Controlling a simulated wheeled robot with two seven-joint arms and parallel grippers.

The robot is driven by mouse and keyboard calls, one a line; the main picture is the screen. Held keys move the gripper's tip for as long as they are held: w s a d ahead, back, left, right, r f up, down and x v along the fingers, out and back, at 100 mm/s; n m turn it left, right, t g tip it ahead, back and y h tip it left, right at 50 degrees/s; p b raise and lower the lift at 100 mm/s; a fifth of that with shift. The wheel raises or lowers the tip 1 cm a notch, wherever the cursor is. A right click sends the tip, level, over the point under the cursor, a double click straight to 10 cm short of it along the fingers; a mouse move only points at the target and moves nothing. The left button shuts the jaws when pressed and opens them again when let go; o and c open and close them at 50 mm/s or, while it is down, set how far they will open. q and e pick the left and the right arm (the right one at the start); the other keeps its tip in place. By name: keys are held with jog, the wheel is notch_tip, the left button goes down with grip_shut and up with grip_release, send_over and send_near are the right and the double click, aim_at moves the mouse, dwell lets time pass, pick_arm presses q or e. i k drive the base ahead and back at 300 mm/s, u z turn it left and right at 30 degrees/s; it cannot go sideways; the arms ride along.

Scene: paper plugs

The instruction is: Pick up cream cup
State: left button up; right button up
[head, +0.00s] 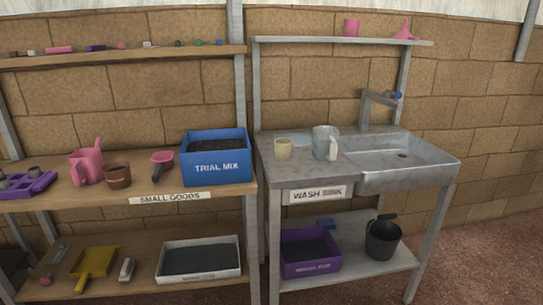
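Neither of my grippers shows in this view.
The sink basin (405,165) with a tap (382,97) lies right of the jug. A blue TRIAL MIX box (216,170) stands on the wooden shelf to the left. A metal upright (242,110) rises between shelf and sink. A high shelf (340,41) spans above.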

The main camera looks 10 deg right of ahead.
aim_at(283, 146)
jog(key=u, duration=0.6)
jog(key=i, duration=1.4)
jog(key=z, duration=0.7)
